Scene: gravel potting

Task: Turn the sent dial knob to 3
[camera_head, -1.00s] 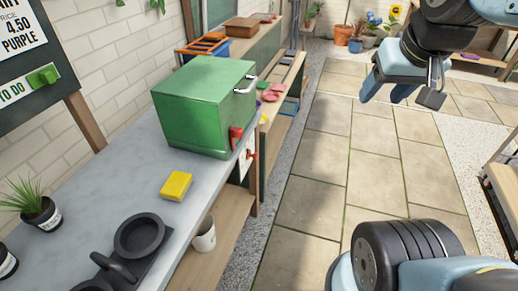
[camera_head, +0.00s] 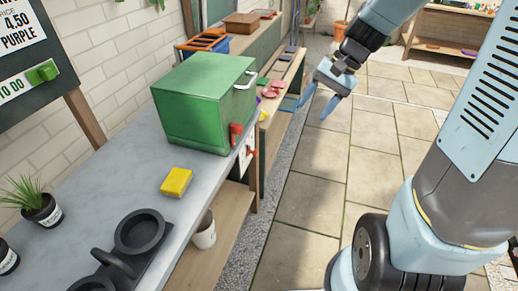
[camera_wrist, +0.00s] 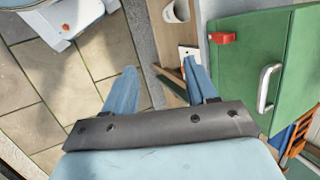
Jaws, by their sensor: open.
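A green box (camera_head: 205,105) with a metal handle stands on the grey counter. A red part (camera_head: 236,134) sits low at its front right edge, also visible in the wrist view (camera_wrist: 222,37). A white panel (camera_head: 246,152) with red marks is on the counter's front just below; its edge shows in the wrist view (camera_wrist: 188,51). No numbers on it are readable, and I cannot tell which way a knob points. My gripper (camera_head: 320,98) is open and empty, over the paving to the right of the box, apart from everything. Its fingers also show in the wrist view (camera_wrist: 160,80).
A yellow block (camera_head: 176,182), a potted plant (camera_head: 42,207) and a black stand with ring (camera_head: 138,234) are on the counter (camera_head: 95,175). A white cup (camera_head: 204,232) is on the shelf below. The paving is clear.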

